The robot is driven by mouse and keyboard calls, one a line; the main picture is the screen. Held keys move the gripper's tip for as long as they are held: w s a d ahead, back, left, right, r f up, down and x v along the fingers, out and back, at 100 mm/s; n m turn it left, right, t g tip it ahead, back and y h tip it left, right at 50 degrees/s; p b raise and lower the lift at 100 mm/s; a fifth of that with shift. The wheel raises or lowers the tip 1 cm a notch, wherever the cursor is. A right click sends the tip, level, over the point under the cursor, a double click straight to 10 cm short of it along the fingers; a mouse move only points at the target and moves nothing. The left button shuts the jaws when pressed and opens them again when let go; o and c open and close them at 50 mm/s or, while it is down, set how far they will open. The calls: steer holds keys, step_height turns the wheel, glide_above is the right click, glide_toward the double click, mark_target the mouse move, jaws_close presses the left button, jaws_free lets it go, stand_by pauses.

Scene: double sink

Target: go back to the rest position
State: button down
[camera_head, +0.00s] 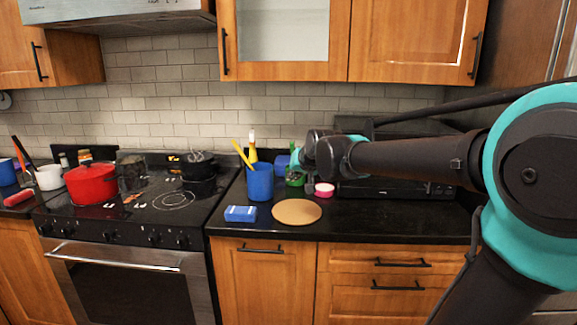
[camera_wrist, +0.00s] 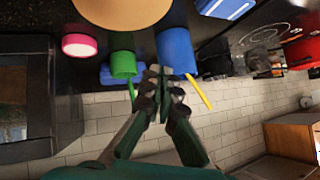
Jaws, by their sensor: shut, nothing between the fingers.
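My gripper (camera_wrist: 165,78) is shut and empty in the wrist view, its fingertips together. The wrist view is turned over, with the wall tiles low in the picture. The fingers overlap a blue cup (camera_wrist: 176,48) and a green cup (camera_wrist: 122,65) in the picture; I see no grip on either. In the head view my arm reaches in from the right above the counter. The gripper end is near the green cup (camera_head: 295,179), and its fingers are mostly hidden by the arm.
The blue cup (camera_head: 260,182) holds yellow utensils. A black appliance (camera_head: 400,188) stands right. A red pot (camera_head: 91,184) sits on the stove.

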steer(key=s+d+f+g+h, duration=0.2)
steer(key=s+d+f, duration=0.6)
steer(key=s+f, duration=0.5)
steer(key=s+d+f+g+h, duration=0.1)
steer(key=s+d+f+g, duration=0.2)
steer(key=s+d+f, duration=0.6)
steer(key=s+f, duration=0.4)
steer(key=shift+d+f+h, duration=0.15)
steer(key=shift+f+h, duration=0.1)
steer(key=shift+h, duration=0.15)
